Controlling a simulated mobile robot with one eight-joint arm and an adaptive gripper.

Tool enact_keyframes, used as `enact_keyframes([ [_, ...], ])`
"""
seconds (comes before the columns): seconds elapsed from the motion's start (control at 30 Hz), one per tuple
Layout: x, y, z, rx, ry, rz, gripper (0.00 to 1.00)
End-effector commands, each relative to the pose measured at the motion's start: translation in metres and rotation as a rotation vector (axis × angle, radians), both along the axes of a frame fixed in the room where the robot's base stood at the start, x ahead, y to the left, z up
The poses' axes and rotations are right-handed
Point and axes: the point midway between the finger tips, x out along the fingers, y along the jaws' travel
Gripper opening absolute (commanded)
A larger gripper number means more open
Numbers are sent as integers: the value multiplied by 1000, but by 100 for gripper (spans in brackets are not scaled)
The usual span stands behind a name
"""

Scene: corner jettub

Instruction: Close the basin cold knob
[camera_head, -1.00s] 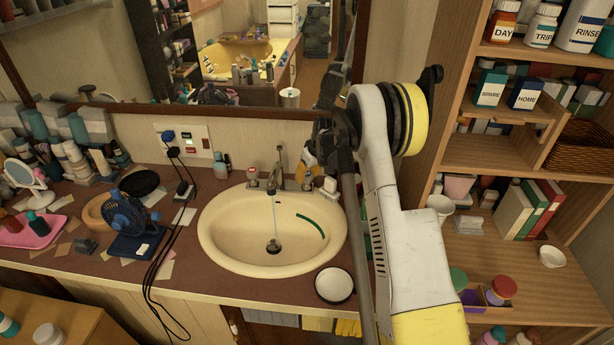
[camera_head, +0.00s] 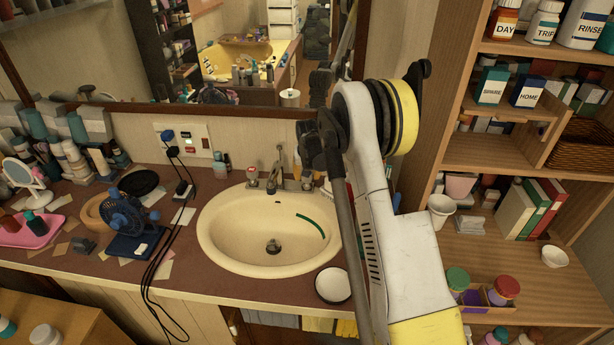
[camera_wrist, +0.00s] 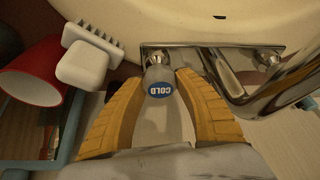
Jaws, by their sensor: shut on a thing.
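The cold knob (camera_wrist: 160,82), with a blue "COLD" cap, sits between the two yellow fingers of my gripper (camera_wrist: 162,78) in the wrist view. The fingers are shut on the knob from both sides. The chrome spout (camera_wrist: 275,92) is just right of the gripper. In the head view, the cream basin (camera_head: 222,235) has the faucet (camera_head: 279,172) on its back rim and the red-marked knob (camera_head: 252,173) to its left. No water stream shows from the spout. My arm hides most of my gripper there.
A white brush (camera_wrist: 88,62) and a red cup (camera_wrist: 35,75) lie left of the gripper in the wrist view. In the head view, a small white bowl (camera_head: 332,286) stands in front of the basin, and a wooden shelf (camera_head: 430,165) rises at the right.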

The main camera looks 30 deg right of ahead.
Motion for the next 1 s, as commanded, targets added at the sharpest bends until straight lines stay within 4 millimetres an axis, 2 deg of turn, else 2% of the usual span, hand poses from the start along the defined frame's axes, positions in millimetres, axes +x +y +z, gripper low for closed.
enact_keyframes([
  [0.17,0,0,-1,1,2,-6,9],
  [0.2,0,0,-1,1,2,-6,45],
  [0.27,0,0,-1,1,2,-5,63],
  [0.57,0,0,0,0,1,-4,63],
  [0.67,-3,1,6,0,1,-4,63],
  [0.77,-8,3,20,0,1,-4,63],
  [1.0,-28,12,70,0,1,-4,63],
])
